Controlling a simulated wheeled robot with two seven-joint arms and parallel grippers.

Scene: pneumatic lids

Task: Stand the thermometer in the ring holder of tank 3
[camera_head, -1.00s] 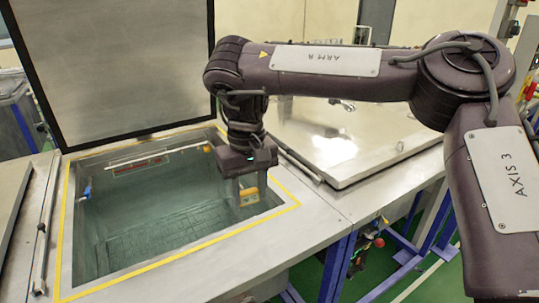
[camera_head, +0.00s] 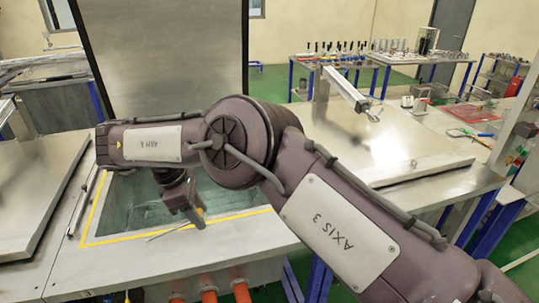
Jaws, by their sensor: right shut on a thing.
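My right gripper (camera_head: 194,218) hangs at the front right part of the open tank (camera_head: 84,238), which has a yellow line around its opening. The gripper is shut on the thermometer. A thin pale stem (camera_head: 168,233), apparently the thermometer (camera_head: 168,233), runs left and slightly down from the fingers, lying near level over the tank's front edge. A small yellow-orange part shows by the fingers. My right arm covers the back of the opening; I cannot see a ring holder or read a tank number. My left gripper is out of view.
The open tank's lid (camera_head: 165,55) stands upright behind it. A closed steel lid (camera_head: 385,140) lies to the right and another (camera_head: 35,195) to the left. Orange hoses (camera_head: 241,292) show below the front edge. Benches with small tools (camera_head: 400,55) stand at the back right.

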